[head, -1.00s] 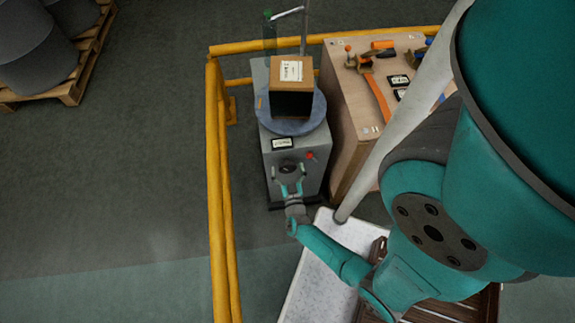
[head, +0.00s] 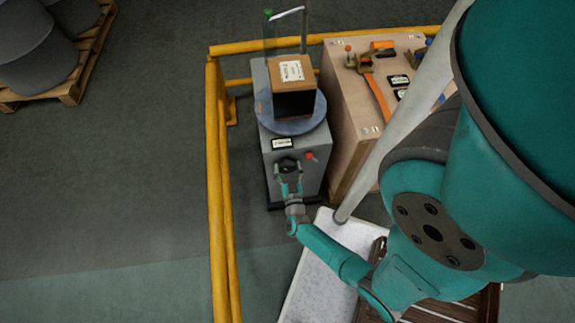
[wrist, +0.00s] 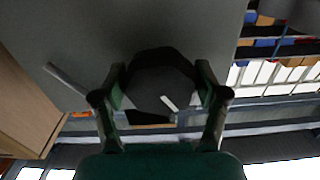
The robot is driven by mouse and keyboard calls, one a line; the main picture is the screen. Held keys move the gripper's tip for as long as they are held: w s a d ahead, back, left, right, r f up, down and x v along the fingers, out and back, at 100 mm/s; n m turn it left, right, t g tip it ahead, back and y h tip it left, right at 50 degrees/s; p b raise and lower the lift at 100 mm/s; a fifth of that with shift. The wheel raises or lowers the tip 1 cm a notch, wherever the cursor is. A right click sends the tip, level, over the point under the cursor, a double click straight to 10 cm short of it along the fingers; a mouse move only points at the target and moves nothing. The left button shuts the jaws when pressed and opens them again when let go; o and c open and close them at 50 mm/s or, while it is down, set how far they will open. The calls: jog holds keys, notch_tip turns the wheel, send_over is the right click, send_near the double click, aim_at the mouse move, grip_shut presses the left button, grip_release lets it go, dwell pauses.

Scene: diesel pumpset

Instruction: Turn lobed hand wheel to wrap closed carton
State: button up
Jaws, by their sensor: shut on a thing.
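The lobed hand wheel (wrist: 160,85) is dark and sits between my gripper's fingers in the wrist view. In the head view the hand wheel (head: 287,164) is on the front face of a grey machine (head: 296,181). My gripper (head: 289,183) is shut on the hand wheel, with one finger on each side; it also shows in the wrist view (wrist: 160,98). A closed brown carton (head: 292,74) with a white label stands on the round blue-grey turntable (head: 294,125) on top of the machine. The carton's underside is hidden.
A red knob (head: 309,156) is to the right of the hand wheel. A yellow rail (head: 217,190) runs along the machine's left. A wooden bench (head: 343,97) with tools stands close on the right. A white sheet-like surface (head: 318,285) lies below my arm. Open floor is at left.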

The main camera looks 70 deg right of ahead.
jog(key=m, duration=0.6)
jog(key=shift+w, duration=0.1)
jog(key=m, duration=0.6)
jog(key=shift+r, duration=0.15)
jog(key=shift+m, duration=0.3)
jog(key=o, duration=1.2)
jog(key=shift+c, duration=0.2)
jog(key=shift+a, duration=0.1)
jog(key=v, duration=1.1)
jog(key=shift+a, duration=0.35)
